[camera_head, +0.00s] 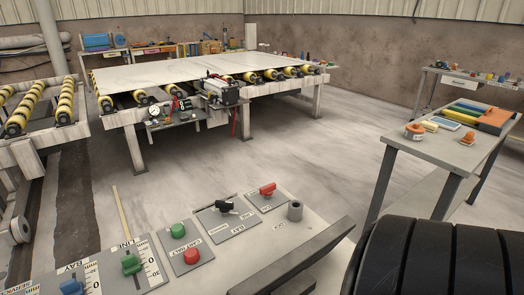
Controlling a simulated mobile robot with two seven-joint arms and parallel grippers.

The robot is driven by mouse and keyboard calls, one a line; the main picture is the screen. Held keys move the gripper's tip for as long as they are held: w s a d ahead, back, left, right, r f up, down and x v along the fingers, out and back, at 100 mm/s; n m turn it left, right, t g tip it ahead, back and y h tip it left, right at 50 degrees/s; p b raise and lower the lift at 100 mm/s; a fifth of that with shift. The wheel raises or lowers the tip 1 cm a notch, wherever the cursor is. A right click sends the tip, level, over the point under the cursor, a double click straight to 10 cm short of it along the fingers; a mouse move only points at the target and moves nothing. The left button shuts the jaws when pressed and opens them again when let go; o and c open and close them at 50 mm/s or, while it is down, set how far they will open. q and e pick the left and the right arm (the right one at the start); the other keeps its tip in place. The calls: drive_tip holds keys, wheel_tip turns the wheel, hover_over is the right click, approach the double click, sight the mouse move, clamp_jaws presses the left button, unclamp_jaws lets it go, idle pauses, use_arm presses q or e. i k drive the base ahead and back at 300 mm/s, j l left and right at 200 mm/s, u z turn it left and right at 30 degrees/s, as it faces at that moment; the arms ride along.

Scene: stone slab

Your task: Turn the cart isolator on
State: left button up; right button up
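A sloping grey control console (290,240) stands at the bottom of the head view. On its upper right plate is a red rotary handle (267,189), which looks like an isolator switch. Its label is too small to read surely, and I cannot tell its on or off position. To its left is a plate with a black rotary switch (224,206). Further left, a plate carries a green button (178,231) and a red button (191,256). Neither of my grippers is in view.
A green slider (132,263) and a blue slider (71,286) sit at the console's lower left. A short grey post (295,211) stands right of the red handle. Behind is a roller table with a pale slab (170,72). A side bench (430,146) stands right.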

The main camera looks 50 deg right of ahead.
sight(267, 190)
drive_tip(key=z, duration=1.85)
